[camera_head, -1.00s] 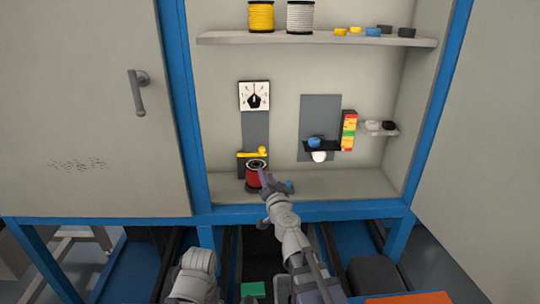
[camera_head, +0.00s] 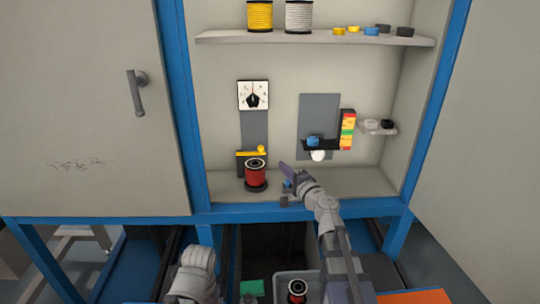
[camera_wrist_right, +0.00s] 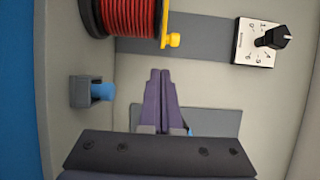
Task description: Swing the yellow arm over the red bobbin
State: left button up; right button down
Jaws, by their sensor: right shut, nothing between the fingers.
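The red bobbin (camera_head: 256,175) stands upright on the floor of the cabinet bay. The yellow arm (camera_head: 247,154) lies level just behind the bobbin's top, its knob at the right end. In the right wrist view the red bobbin (camera_wrist_right: 130,16) is at the top, and the yellow arm (camera_wrist_right: 165,28) lies along its upper end. My right gripper (camera_head: 282,166) is right of the bobbin and apart from it. Its fingers (camera_wrist_right: 160,74) are together and empty. My left forearm shows at the bottom of the head view, but its gripper is out of frame.
A blue knob on a grey block (camera_wrist_right: 88,91) is close to my right fingers. A dial (camera_head: 253,95) is on the wall above. A black bracket with a blue piece (camera_head: 313,141) is at right. Another red bobbin (camera_head: 297,290) sits in a bin below.

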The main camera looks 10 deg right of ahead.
jog(key=shift+w, duration=0.1)
jog(key=x, duration=1)
jog(key=shift+s+a, duration=0.2)
jog(key=shift+s, duration=0.45)
jog(key=shift+s+a, duration=0.2)
jog(key=shift+s, duration=0.55)
jog(key=shift+s, duration=0.2)
pick_arm(q)
jog(key=shift+s+d, duration=0.3)
jog(key=shift+s, duration=0.25)
pick_arm(e)
jog(key=s, duration=0.9)
jog(key=shift+s+a, duration=0.15)
jog(key=shift+s, duration=0.15)
